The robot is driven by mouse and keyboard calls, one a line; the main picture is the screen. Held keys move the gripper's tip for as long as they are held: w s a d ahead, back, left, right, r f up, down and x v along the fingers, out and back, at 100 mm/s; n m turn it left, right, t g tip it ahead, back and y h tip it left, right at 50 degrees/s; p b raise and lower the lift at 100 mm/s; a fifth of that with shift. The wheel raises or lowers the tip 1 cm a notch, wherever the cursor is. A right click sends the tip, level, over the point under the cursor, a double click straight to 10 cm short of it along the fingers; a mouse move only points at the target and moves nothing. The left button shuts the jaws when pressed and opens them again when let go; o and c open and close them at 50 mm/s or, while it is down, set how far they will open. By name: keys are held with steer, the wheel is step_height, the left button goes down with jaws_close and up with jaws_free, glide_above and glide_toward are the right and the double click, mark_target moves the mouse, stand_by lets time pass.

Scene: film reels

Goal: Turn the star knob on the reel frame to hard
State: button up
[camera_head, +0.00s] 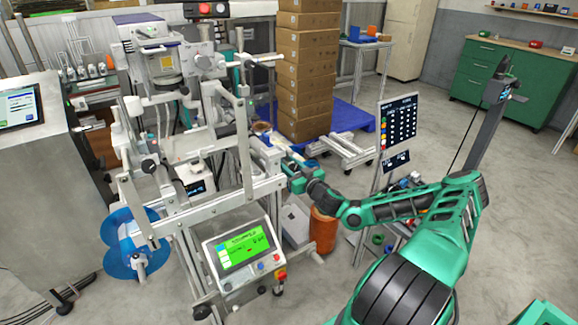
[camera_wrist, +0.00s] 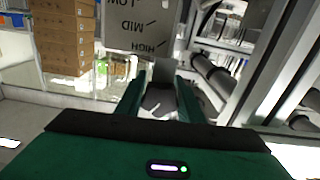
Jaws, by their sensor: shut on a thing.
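The metal reel frame (camera_head: 262,187) stands left of centre in the head view, with a blue reel (camera_head: 115,228) low on its left side. My gripper (camera_head: 284,165) reaches in from the right to the frame's right side. In the wrist view my gripper's green fingers (camera_wrist: 158,92) are closed on the dark star knob (camera_wrist: 160,102), whose outline is mostly hidden between them. Just beyond it, a grey plate (camera_wrist: 122,33) carries upside-down labels LOW, MID and HIGH with tick marks. The word "hard" is not seen. The head view does not show the knob clearly.
A control panel with a green screen (camera_head: 243,248) is at the frame's front. An orange cylinder (camera_head: 322,230) stands below my forearm. A dark display board (camera_head: 398,121) stands behind my arm. Stacked cartons (camera_head: 307,70) are behind the frame. Open floor lies at right.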

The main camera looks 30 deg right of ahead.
steer(key=shift+m, duration=1.1)
steer(key=o, duration=1.1)
steer(key=shift+c, duration=0.2)
steer(key=s, duration=1)
steer(key=shift+s+d, duration=0.2)
steer(key=shift+s, duration=0.15)
